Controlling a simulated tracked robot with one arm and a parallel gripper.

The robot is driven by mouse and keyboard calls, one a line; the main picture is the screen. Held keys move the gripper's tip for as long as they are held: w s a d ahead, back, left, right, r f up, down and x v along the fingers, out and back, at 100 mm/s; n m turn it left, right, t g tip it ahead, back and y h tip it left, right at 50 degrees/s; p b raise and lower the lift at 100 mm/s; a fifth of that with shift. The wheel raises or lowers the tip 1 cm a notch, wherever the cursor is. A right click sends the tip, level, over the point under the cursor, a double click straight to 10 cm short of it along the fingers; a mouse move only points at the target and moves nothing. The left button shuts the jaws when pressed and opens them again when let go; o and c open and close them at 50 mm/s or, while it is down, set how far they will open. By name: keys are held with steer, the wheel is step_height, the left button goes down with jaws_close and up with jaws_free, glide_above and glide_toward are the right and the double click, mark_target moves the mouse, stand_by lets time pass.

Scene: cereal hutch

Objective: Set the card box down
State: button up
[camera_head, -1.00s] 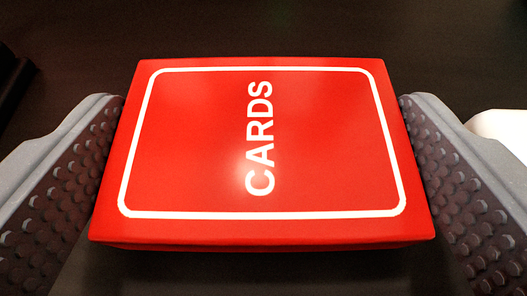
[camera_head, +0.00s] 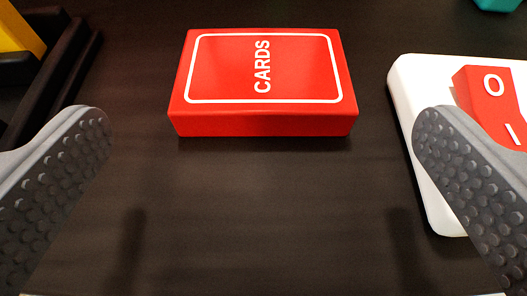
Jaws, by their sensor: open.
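The red card box (camera_head: 264,118) with white "CARDS" lettering lies flat on the dark wooden surface, beyond my fingertips in the upper middle of the view. Its top and near side show. My gripper (camera_head: 262,148) is open and empty, with one finger at the left and one at the right of the picture. Neither finger touches the box, and bare surface lies between the fingers.
A white rounded plate-like object (camera_head: 440,215) lies at the right, with a red block (camera_head: 482,95) on it, partly behind my right finger. Dark framework (camera_head: 60,75) and a yellow object (camera_head: 18,32) stand at the upper left. A teal object (camera_head: 497,4) shows at the top right.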

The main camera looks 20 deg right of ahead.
steer(key=shift+p+v, duration=0.4)
steer(key=shift+v, duration=2.15)
